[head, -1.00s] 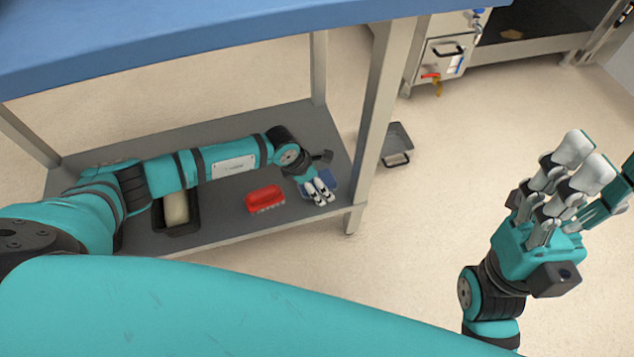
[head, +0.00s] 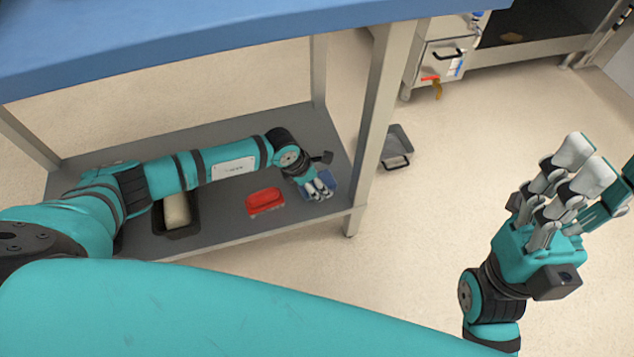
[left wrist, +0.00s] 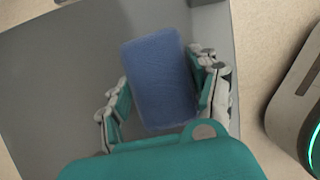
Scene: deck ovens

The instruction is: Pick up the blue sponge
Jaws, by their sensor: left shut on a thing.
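The blue sponge (left wrist: 160,80) is a rounded rectangular block in the left wrist view, between the fingers of my left gripper (left wrist: 165,97). In the head view the sponge (head: 329,183) shows partly behind my left gripper (head: 318,190), at the right end of the grey lower shelf (head: 225,222). My left gripper is shut on the sponge, with fingers along both its long sides. I cannot tell whether the sponge is clear of the shelf. My right gripper (head: 575,180) is over the floor at the right, with its fingers spread apart and nothing between them.
A red brush (head: 265,200) lies on the shelf left of my left gripper. A black pan (head: 178,230) with a pale block is farther left. The blue tabletop (head: 200,35) is above the shelf, and a table leg (head: 375,120) stands close right. A grey tray (head: 398,143) is on the floor.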

